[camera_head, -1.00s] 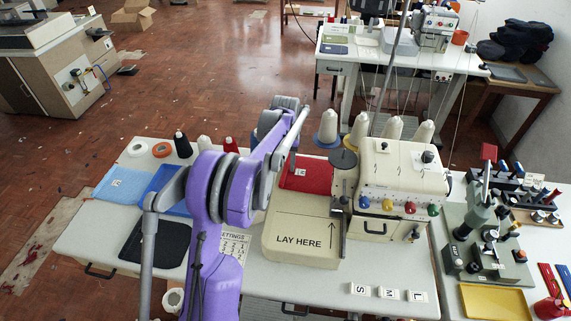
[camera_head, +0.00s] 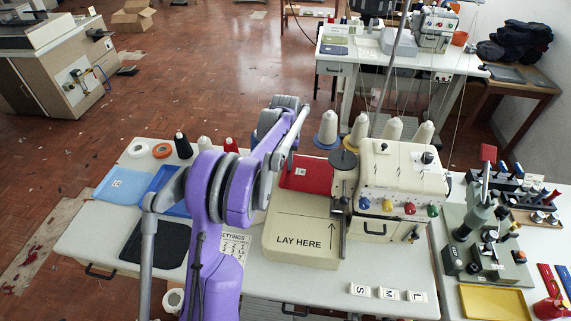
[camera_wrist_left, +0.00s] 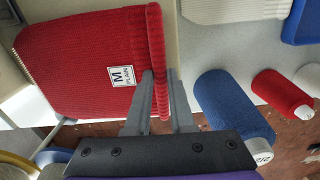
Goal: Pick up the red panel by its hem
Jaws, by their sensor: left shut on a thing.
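The red panel (camera_head: 309,174) lies at the back of the cream plate marked LAY HERE (camera_head: 290,252), left of the cream sewing machine (camera_head: 400,180). In the left wrist view the red knitted panel (camera_wrist_left: 75,60) has a white label reading M PLAIN and a thick rolled hem (camera_wrist_left: 158,60). My left gripper (camera_wrist_left: 164,85) is shut on this hem, one finger on each side of it. In the head view my purple left arm hides most of that gripper. My right gripper is in neither view.
Thread cones (camera_head: 205,144) stand along the back edge, and a blue cone (camera_wrist_left: 232,108) is close beside my left gripper. A blue tray (camera_head: 165,190) and a black pad (camera_head: 157,243) lie to the left. The front of the table is mostly clear.

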